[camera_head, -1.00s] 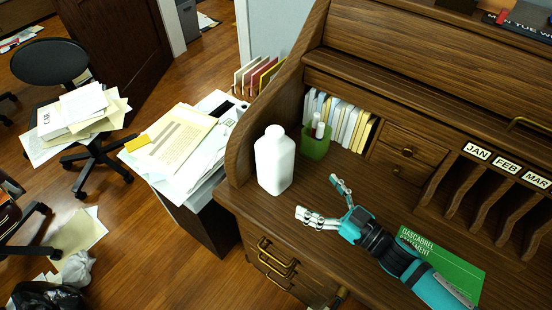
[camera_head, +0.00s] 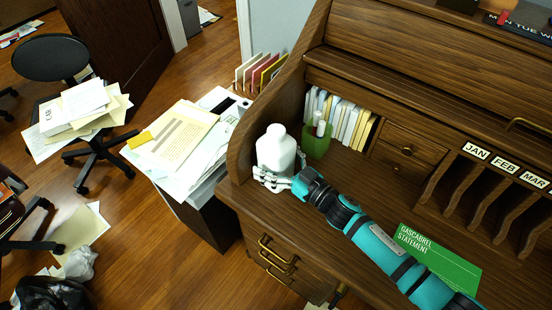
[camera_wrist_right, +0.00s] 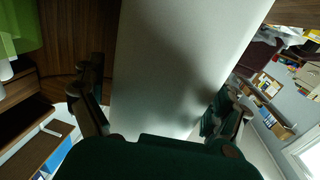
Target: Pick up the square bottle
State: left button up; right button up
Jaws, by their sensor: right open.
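The white square bottle (camera_head: 276,150) stands upright on the left end of the wooden roll-top desk. In the head view my right gripper (camera_head: 275,180) is low at the bottle, with its fingers around the lower part. In the right wrist view the bottle (camera_wrist_right: 180,70) fills the middle, between the two open fingers of the gripper (camera_wrist_right: 160,110). I cannot tell whether the fingers touch it. The lower part of the bottle is partly hidden by the gripper in the head view. My left gripper is not in view.
A green cup (camera_head: 317,143) with a white item stands just right of the bottle. The desk's curved side panel (camera_head: 240,150) rises close on the left. A green booklet (camera_head: 440,258) lies on the desk near my right arm. Papers (camera_head: 180,150) are piled on the cabinet at left.

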jog(key=c, duration=1.7)
